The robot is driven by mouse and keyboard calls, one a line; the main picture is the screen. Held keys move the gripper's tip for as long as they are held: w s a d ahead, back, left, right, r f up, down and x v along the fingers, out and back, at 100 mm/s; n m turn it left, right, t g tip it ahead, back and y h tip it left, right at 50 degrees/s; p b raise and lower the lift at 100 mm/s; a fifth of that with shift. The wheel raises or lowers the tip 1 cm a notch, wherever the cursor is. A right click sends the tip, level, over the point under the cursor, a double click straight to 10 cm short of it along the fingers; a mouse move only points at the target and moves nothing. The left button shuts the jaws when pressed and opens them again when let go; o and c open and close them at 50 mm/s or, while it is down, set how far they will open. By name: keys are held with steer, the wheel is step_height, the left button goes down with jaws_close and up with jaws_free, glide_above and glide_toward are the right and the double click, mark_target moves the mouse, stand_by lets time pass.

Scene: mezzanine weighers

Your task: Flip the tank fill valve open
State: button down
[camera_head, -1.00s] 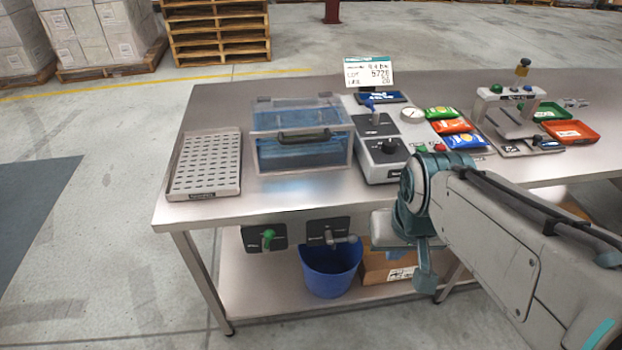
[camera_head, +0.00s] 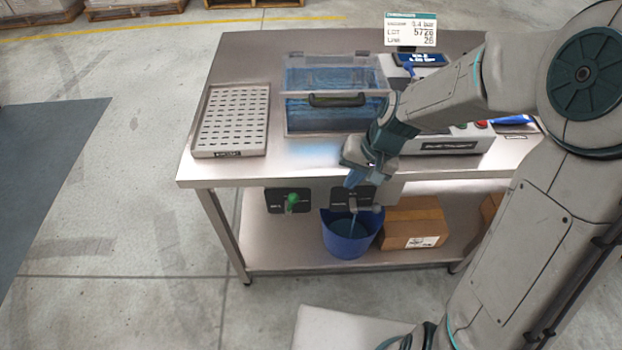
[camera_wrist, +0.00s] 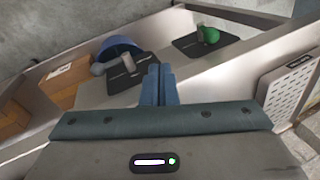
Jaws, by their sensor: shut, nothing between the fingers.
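Two valves sit on dark plates under the table's front edge; I cannot read which is labelled fill. The green-handled valve (camera_head: 292,202) is on the left, its knob also in the wrist view (camera_wrist: 208,35). The grey-handled valve (camera_head: 352,204) is on the right above a blue bucket (camera_head: 347,240); its lever shows in the wrist view (camera_wrist: 98,68). A thin bluish stream runs below it into the bucket. My gripper (camera_head: 352,182) is shut and empty, fingers pointing down by the grey valve's plate. The wrist view shows the fingertips (camera_wrist: 160,68) beside that plate's edge.
A clear lidded tank (camera_head: 305,116) with blue water stands on the table above the valves. A perforated tray (camera_head: 232,122) lies to its left. A cardboard box (camera_head: 413,224) stands right of the bucket on the lower shelf. The floor left of the table is clear.

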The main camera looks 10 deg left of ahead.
mark_target(293, 197)
steer(key=shift+y, duration=0.5)
steer(key=shift+w+a+f+p, duration=0.15)
steer(key=shift+a+f+p, duration=0.1)
steer(key=shift+a+f, duration=2.3)
steer(key=shift+w+a+f+p, duration=0.15)
steer(key=shift+a+f+p, duration=0.1)
steer(key=shift+a+f, duration=2.3)
steer(key=shift+a+r, duration=0.1)
steer(key=shift+a, duration=0.05)
steer(key=shift+s+a+r+b, duration=0.15)
steer(key=shift+a+r+b, duration=0.1)
steer(key=shift+a+b, duration=0.25)
steer(key=shift+s+a+r+b, duration=0.2)
steer(key=shift+a+b, duration=0.15)
steer(key=shift+a, duration=0.25)
steer(key=shift+a+r, duration=0.15)
steer(key=shift+r, duration=0.05)
steer(key=shift+r, duration=0.1)
